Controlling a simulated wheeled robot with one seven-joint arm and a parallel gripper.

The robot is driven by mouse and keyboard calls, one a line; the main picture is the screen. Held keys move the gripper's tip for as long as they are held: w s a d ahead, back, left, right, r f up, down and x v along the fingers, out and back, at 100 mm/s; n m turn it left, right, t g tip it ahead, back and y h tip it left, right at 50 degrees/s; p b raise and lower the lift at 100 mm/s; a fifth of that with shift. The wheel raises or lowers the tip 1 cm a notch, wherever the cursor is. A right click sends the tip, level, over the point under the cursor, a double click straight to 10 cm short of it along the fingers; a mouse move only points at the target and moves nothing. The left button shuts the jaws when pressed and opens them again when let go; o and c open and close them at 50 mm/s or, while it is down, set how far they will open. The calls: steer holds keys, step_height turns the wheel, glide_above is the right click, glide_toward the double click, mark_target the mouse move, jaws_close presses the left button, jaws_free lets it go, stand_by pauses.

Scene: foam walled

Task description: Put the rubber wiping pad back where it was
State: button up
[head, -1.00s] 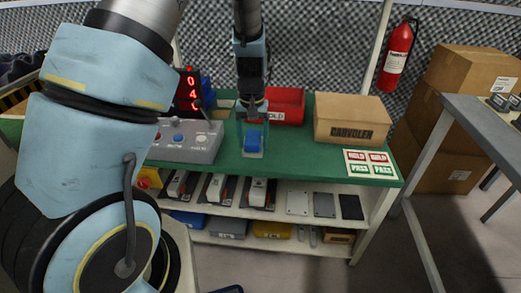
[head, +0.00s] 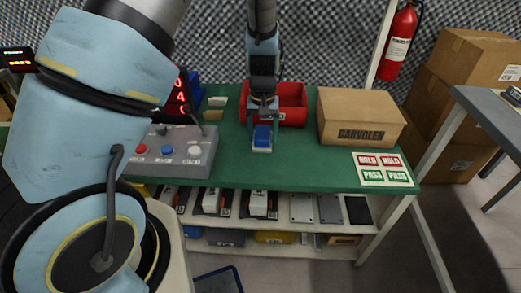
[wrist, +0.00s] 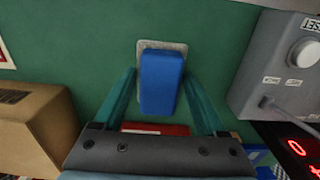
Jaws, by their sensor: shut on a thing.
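A blue block on a pale grey base, seemingly the rubber wiping pad (head: 262,137), is over the green table top (head: 300,160) in the head view. My gripper (head: 263,118) points down with its fingers on either side of the blue part, shut on it. In the wrist view the blue pad (wrist: 161,85) sits between the two teal fingers (wrist: 162,95). Its grey base shows past the blue part. I cannot tell whether the base touches the table.
A grey control box (head: 176,155) stands left of the pad. A red bin (head: 290,98) is behind it, and a cardboard box (head: 358,118) stands to the right. A label sheet (head: 384,168) lies at the front right. Bare green table lies between pad and sheet.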

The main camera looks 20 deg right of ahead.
mark_target(262, 133)
steer(key=shift+f, duration=3.35)
steer(key=shift+f, duration=0.2)
steer(key=o, duration=1.5)
steer(key=shift+o, duration=0.2)
steer(key=shift+r, duration=0.1)
step_height(262, 133, up, 12)
steer(key=shift+r, duration=0.15)
